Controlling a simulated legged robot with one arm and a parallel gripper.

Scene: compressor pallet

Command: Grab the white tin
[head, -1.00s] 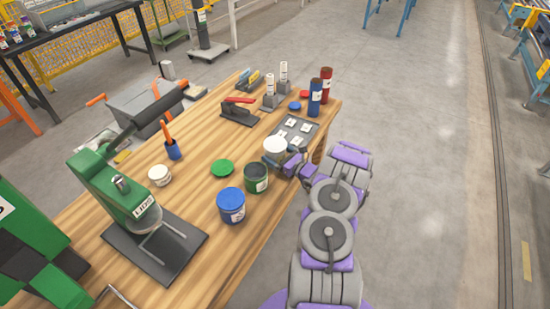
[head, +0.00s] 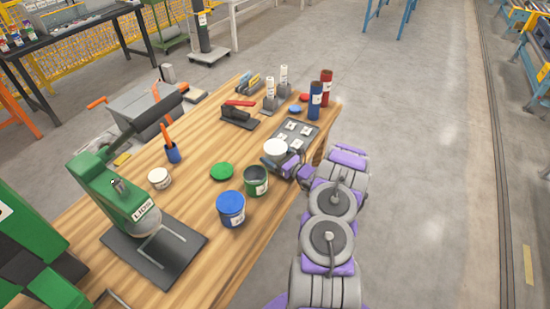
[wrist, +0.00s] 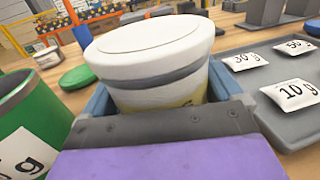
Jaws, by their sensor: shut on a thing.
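The white tin (head: 275,148) has a white lid and stands upright near the right edge of the wooden table, between the green tin and the grey tray. My gripper (head: 290,165) reaches it from the right and is shut on it. In the wrist view the white tin (wrist: 155,60) fills the middle, with a dark band under its lid. The blue-grey fingers lie along both its sides. The tin's lower part is hidden behind my gripper, so I cannot tell whether it touches the table.
An open green tin (head: 255,182) and a blue tin (head: 230,207) stand close on the left. A grey tray (head: 310,132) with labelled sachets lies just behind. A green lid (head: 222,171) lies on the wooden table (head: 200,185). A green press (head: 115,190) stands at the left.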

